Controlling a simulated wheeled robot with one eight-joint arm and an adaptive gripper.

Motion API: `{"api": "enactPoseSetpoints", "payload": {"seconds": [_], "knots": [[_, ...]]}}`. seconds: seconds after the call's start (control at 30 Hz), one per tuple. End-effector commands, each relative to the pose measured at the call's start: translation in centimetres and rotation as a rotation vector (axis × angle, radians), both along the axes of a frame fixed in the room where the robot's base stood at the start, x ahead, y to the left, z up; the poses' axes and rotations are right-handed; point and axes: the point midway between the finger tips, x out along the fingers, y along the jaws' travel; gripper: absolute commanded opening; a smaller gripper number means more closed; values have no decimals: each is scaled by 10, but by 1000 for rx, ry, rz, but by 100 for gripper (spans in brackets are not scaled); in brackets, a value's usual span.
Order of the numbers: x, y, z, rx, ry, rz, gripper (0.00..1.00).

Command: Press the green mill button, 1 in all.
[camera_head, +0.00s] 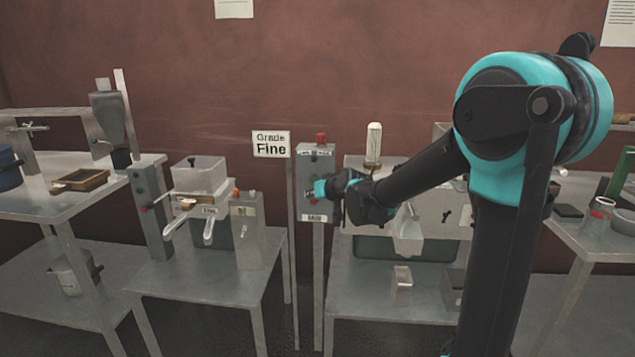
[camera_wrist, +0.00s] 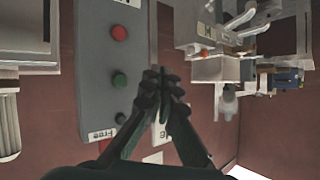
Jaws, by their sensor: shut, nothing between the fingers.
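The green button (camera_wrist: 119,80) is on the face of a grey control box (camera_wrist: 88,70), between a red button (camera_wrist: 119,33) and a small black knob (camera_wrist: 120,118). In the head view the box (camera_head: 316,160) stands on a post, and my gripper (camera_head: 318,189) is in front of it, so I cannot make out the green button there. My gripper (camera_wrist: 157,76) is shut and empty. In the wrist view its fingertips are to the right of the green button, over the box's edge. I cannot tell their distance from the box face.
A "Grade Fine" sign (camera_head: 271,144) stands just left of the box. A steel table (camera_head: 220,285) with a hopper machine (camera_head: 200,175) is at left, and another bench (camera_head: 385,300) is behind my arm. A red-brown wall (camera_head: 200,70) closes the back.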

Motion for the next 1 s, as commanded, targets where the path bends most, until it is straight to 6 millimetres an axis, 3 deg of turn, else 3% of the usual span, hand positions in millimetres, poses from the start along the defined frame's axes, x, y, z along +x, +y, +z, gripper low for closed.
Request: {"api": "enactPoseSetpoints", "payload": {"seconds": [0.27,0.7,1.0], "knots": [[11,-1,0,0,0,-1,0],[67,-3,0,0,1,-1,0],[86,-4,0,-1,1,-1,0]]}}
